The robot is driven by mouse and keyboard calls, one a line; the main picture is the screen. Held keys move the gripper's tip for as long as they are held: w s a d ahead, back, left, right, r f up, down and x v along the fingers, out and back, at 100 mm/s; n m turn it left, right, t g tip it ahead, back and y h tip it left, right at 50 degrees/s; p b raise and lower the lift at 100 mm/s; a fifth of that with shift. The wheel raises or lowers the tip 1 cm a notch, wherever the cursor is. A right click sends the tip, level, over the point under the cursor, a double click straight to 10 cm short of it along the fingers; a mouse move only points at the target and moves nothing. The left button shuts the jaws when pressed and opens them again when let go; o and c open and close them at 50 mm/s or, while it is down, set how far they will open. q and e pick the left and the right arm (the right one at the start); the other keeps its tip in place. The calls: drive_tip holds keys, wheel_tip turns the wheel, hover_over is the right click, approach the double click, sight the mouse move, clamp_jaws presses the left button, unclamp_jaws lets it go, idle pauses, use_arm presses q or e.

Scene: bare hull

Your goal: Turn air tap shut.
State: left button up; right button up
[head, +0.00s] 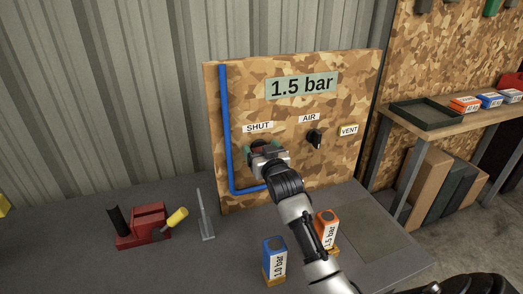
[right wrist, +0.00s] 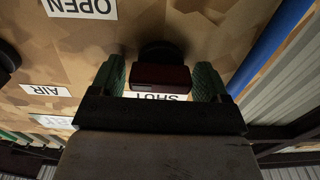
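The board (head: 290,120) stands upright on the bench and carries a blue pipe (head: 225,130) and a "1.5 bar" sign (head: 302,85). The tap's dark red handle (right wrist: 160,77) sits on a dark round mount below the "SHUT" label (head: 258,127). My right gripper (head: 262,149) is at the tap and hides most of it in the head view. In the right wrist view its green fingertips (right wrist: 165,82) stand apart, one on each side of the handle, with narrow gaps showing. An "OPEN" label (right wrist: 82,6) shows there upside down. My left gripper is not in view.
A black knob (head: 315,138) sits between the "AIR" label (head: 309,118) and "VENT" label (head: 349,130). On the bench are a blue box (head: 274,254), an orange box (head: 327,228), a red tool (head: 148,225) and a grey upright piece (head: 205,218). A side table (head: 460,133) stands right.

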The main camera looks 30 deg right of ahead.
drive_tip(key=c, duration=0.7)
drive_tip(key=shift+r+n+p, duration=0.15)
drive_tip(key=shift+n+p, duration=0.75)
drive_tip(key=shift+n, duration=0.4)
drive_tip(key=n+p, duration=0.2)
drive_tip(key=n, duration=0.4)
drive_tip(key=n+p, duration=0.1)
drive_tip(key=n, duration=0.2)
drive_tip(key=shift+a+f+p, duration=0.15)
drive_tip(key=shift+f+p, duration=0.05)
drive_tip(key=shift+p, duration=0.1)
drive_tip(key=n+p, duration=0.1)
drive_tip(key=n, duration=0.5)
drive_tip(key=shift+f, duration=0.15)
drive_tip(key=shift+n, duration=0.4)
